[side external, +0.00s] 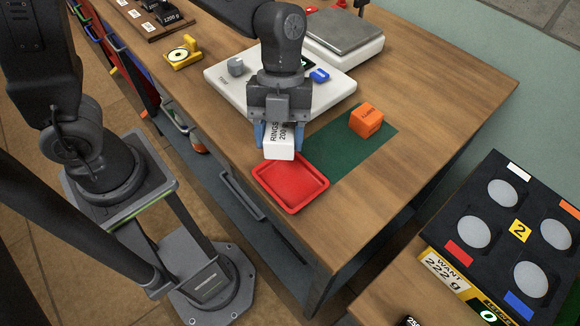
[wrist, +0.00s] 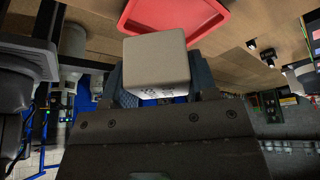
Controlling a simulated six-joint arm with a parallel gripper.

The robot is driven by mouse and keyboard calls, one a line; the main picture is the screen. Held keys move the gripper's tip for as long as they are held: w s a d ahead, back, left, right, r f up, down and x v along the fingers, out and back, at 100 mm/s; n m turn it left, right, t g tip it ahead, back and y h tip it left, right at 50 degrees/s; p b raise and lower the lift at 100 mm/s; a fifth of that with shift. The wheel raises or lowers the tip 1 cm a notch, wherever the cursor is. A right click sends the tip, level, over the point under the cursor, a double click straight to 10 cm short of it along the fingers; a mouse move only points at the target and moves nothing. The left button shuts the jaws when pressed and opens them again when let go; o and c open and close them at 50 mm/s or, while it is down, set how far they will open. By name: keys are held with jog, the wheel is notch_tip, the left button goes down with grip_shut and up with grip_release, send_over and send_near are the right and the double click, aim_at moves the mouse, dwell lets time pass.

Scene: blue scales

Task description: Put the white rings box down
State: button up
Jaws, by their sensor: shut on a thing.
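The white rings box (side external: 279,143) is in my gripper (side external: 280,136), with dark lettering "RINGS 200" on its side. The blue-tipped fingers are shut on it from both sides. In the side view the box is over or just behind the back left edge of the red tray (side external: 315,203); whether it touches anything below is hard to tell. In the wrist view the white box (wrist: 156,60) sits between the fingers (wrist: 158,84), with part of the red tray (wrist: 205,8) beyond it. The tray looks empty in the side view.
An orange box (side external: 366,120) stands on a green mat (side external: 350,154) right of my gripper. Behind are a white scale (side external: 222,83) with a grey knob-like piece and a blue piece, a second scale (side external: 343,30) and a yellow item (side external: 184,54). A black numbered panel (side external: 500,250) is at right.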

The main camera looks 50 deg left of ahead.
aim_at(290, 155)
jog(key=d, duration=0.1)
jog(key=d+f, duration=0.2)
jog(key=shift+s+d, duration=0.1)
jog(key=shift+s, duration=0.2)
jog(key=shift+f, duration=1.95)
jog(key=shift+f, duration=0.2)
jog(key=o, duration=0.8)
